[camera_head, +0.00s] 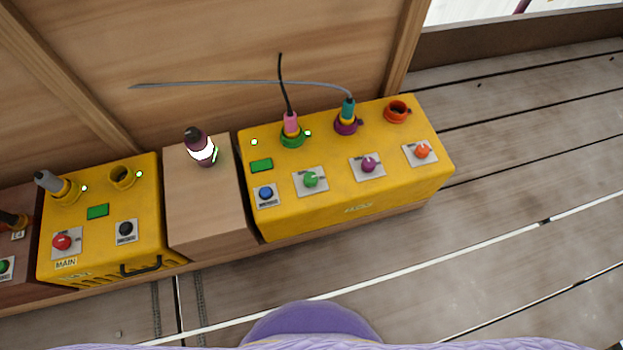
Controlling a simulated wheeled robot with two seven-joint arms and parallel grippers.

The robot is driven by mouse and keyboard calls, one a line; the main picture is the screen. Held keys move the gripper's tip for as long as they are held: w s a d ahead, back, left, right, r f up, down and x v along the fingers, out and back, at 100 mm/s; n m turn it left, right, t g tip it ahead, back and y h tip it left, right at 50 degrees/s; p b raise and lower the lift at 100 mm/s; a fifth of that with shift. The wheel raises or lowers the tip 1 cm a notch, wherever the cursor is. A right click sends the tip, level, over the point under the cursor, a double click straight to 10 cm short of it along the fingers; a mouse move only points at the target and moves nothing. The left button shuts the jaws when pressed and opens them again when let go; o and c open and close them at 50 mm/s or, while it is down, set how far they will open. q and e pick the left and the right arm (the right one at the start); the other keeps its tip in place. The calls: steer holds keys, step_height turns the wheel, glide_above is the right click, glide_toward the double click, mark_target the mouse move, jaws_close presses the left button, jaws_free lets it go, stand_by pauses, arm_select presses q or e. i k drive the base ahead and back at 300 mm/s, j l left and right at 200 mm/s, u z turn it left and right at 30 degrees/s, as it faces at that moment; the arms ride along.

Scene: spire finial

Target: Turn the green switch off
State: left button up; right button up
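A green knob switch (310,180) sits on a pale square plate on the front slope of the large yellow box (350,205). I cannot tell the knob's exact setting. Another green knob (3,265) is partly cut off at the far left edge. Neither of my grippers is in view.
A purple knob (368,165), orange knob (422,151) and blue button (265,193) share the box. To its left are a wooden block (204,215) with a dark-and-white bulb-like item (199,147) and a smaller yellow box (100,225). The plank floor (480,250) in front is clear.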

mark_target(310, 178)
steer(key=i+l+u, duration=0.15)
steer(key=u, duration=0.65)
steer(key=i+u, duration=0.15)
steer(key=i, duration=0.15)
